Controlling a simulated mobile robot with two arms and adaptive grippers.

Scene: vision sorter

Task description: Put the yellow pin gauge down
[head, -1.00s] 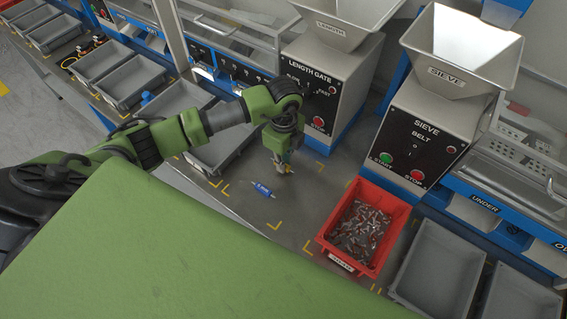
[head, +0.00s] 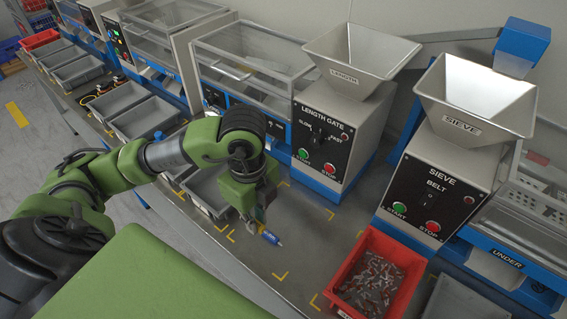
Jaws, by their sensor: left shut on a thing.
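My left gripper (head: 260,217) points down over the bench between the grey trays and the red bin. It is shut, and a small yellowish bit at its fingertips looks like the yellow pin gauge (head: 262,229), mostly hidden by the fingers. A blue pin gauge (head: 271,238) lies on the bench just right of the fingertips in the picture. I cannot tell how high the held gauge is above the bench. My right gripper is not in view.
A red bin (head: 347,258) full of small metal parts stands on the right. The length gate machine (head: 322,140) and the sieve machine (head: 432,192) stand behind. Grey trays (head: 208,193) are at left. Bare bench (head: 300,235) with yellow corner marks lies between.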

